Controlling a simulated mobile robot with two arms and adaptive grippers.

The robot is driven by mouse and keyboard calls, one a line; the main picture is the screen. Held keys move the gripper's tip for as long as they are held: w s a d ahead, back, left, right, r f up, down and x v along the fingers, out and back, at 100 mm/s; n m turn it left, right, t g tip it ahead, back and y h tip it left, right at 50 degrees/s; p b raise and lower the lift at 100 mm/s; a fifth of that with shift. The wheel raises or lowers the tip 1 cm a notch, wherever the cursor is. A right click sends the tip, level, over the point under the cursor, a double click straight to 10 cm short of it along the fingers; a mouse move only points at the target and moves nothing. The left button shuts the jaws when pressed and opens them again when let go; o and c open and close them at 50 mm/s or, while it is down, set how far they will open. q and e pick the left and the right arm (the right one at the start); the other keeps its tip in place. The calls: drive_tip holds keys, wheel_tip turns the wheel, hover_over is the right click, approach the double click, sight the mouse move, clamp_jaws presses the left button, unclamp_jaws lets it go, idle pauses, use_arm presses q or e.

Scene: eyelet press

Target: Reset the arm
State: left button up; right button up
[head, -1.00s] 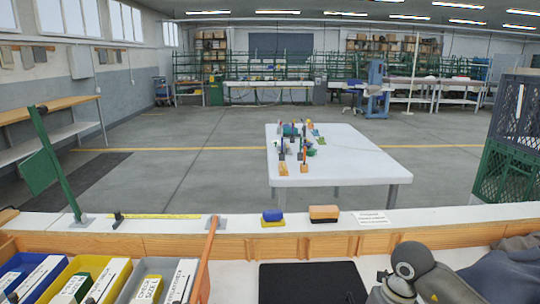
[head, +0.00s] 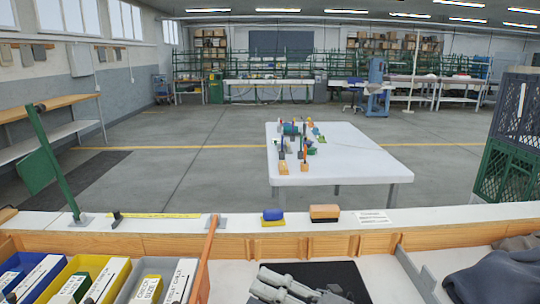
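My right gripper (head: 262,281) is at the bottom of the head view, over the black mat (head: 340,276). Its grey fingers point left and look spread, with a dark gap between them and nothing visible held. Its wrist is cut off by the bottom edge. My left gripper is not in view. A green post (head: 55,155) with a dark knob stands tilted at the left. An orange bar (head: 207,255) leans over the wooden front edge beside the bins.
A yellow bin (head: 62,273) and a grey bin (head: 185,268) hold labelled boxes at lower left. A blue block (head: 273,214) and an orange-brown block (head: 324,212) sit on the white ledge. Dark cloth (head: 498,277) lies at lower right. A white table (head: 350,165) stands beyond.

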drive_tip(key=w+d+r+m+t+h, duration=0.1)
drive_tip(key=w+d+m+t+h, duration=0.4)
drive_tip(key=d+m+t+h, duration=0.9)
drive_tip(key=s+d+f+m+g+h, duration=0.2)
drive_tip(key=d+f+m+g+h, duration=0.4)
drive_tip(key=f+m, duration=0.7)
drive_tip(key=s+d+f+m+g+y, duration=0.1)
drive_tip(key=s+f+m+g, duration=0.1)
drive_tip(key=s+f+g, duration=0.6)
drive_tip(key=s+f+m+g, duration=0.1)
drive_tip(key=s+f+g, duration=0.3)
drive_tip(key=s+f, duration=0.8)
drive_tip(key=s+f+g, duration=0.1)
drive_tip(key=s+f, duration=0.2)
drive_tip(key=f, duration=1)
drive_tip(key=s+f, duration=0.2)
drive_tip(key=f, duration=1)
drive_tip(key=s+d+f+g, duration=0.1)
drive_tip(key=s+d+f, duration=0.2)
drive_tip(key=s+f, duration=1.2)
drive_tip(key=shift+s, duration=0.6)
